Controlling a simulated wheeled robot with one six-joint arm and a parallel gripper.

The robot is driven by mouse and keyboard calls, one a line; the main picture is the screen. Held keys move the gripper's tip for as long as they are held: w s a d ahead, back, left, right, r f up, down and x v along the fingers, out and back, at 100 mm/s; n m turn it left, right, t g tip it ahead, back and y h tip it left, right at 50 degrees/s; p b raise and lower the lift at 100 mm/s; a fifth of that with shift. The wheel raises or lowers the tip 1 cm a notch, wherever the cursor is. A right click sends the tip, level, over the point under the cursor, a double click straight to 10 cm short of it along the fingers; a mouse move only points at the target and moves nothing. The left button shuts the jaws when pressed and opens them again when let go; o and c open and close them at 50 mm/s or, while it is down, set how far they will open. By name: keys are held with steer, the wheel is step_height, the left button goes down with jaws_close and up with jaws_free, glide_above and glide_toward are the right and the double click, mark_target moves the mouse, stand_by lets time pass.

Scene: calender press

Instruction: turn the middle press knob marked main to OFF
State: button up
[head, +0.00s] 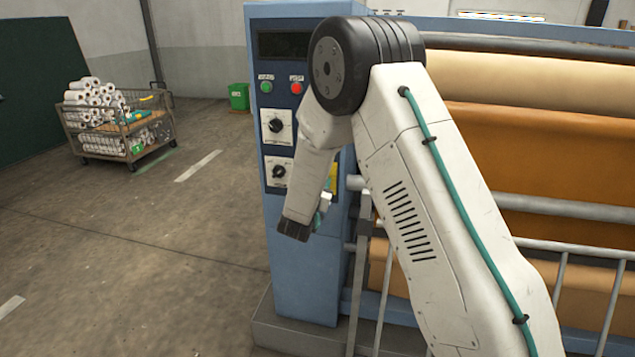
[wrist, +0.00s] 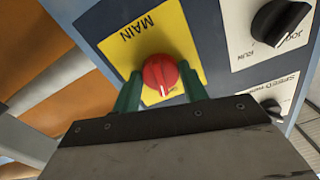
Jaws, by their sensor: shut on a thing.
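The red main knob (wrist: 160,74) sits on a yellow plate (wrist: 176,22) lettered MAIN, seen upside down in the wrist view. Its white pointer line faces the lower edge of the wrist view, beside small lettering that is partly hidden. My gripper (wrist: 160,86) has one green finger on each side of the knob and is shut on it. In the head view my own arm hides the knob and the gripper's fingertips. A sliver of the yellow plate (head: 333,178) shows beside my arm there.
Two black knobs on white plates, the upper (head: 276,126) and the lower (head: 279,171), are on the blue press cabinet (head: 305,290). Green (head: 266,87) and red (head: 296,88) buttons sit above. Rails and rollers lie right. A loaded cart (head: 120,120) stands far left; floor between is clear.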

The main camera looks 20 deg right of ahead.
steer(key=shift+n, duration=1.3)
steer(key=o, duration=1)
steer(key=shift+c, duration=0.2)
steer(key=v, duration=0.8)
steer(key=shift+w, duration=0.1)
